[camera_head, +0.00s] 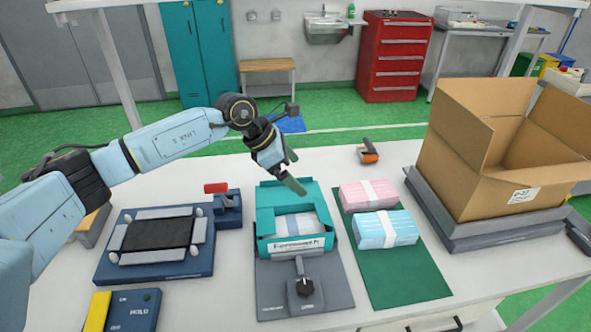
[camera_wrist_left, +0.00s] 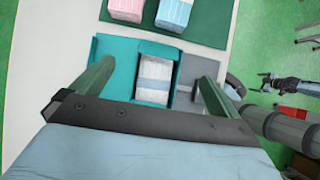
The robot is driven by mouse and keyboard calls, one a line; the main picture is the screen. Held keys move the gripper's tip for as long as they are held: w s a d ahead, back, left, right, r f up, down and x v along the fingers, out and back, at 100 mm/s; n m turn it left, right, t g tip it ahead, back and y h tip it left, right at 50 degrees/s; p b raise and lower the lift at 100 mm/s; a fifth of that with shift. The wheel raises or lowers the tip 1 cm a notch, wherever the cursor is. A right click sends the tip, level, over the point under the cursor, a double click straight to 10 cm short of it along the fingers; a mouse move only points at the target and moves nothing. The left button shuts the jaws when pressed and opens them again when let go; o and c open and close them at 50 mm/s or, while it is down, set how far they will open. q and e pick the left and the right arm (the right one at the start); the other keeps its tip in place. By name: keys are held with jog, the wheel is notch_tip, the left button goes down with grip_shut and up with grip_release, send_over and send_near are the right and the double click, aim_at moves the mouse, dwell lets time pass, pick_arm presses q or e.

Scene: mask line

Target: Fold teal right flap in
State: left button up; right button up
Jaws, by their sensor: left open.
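The open teal box (camera_head: 264,222) sits in a grey fixture on the table, with a white-banded pack of masks (camera_head: 297,225) inside. Its right flap (camera_head: 321,208) appears folded outward on the side nearest the green mat. In the left wrist view this flap (camera_wrist_left: 140,45) is at the top edge of the box. My left gripper (camera_head: 297,171) is open and empty above the far part of the box. In the left wrist view its green fingers (camera_wrist_left: 151,78) stand apart on either side of the pack. A small dark-ended arm, probably my right one (camera_wrist_left: 272,82), shows at the right there; its jaws are too small to read.
A pink pack (camera_head: 368,194) and a blue pack (camera_head: 386,229) lie on a green mat (camera_head: 405,275) right of the box. A large cardboard carton (camera_head: 480,160) stands further right. A blue fixture (camera_head: 120,265) is at left.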

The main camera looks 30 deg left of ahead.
dwell(0.5)
pick_arm(q)
jog(key=b+v, duration=0.1)
jog(key=v, duration=1.2)
jog(key=shift+r, duration=0.15)
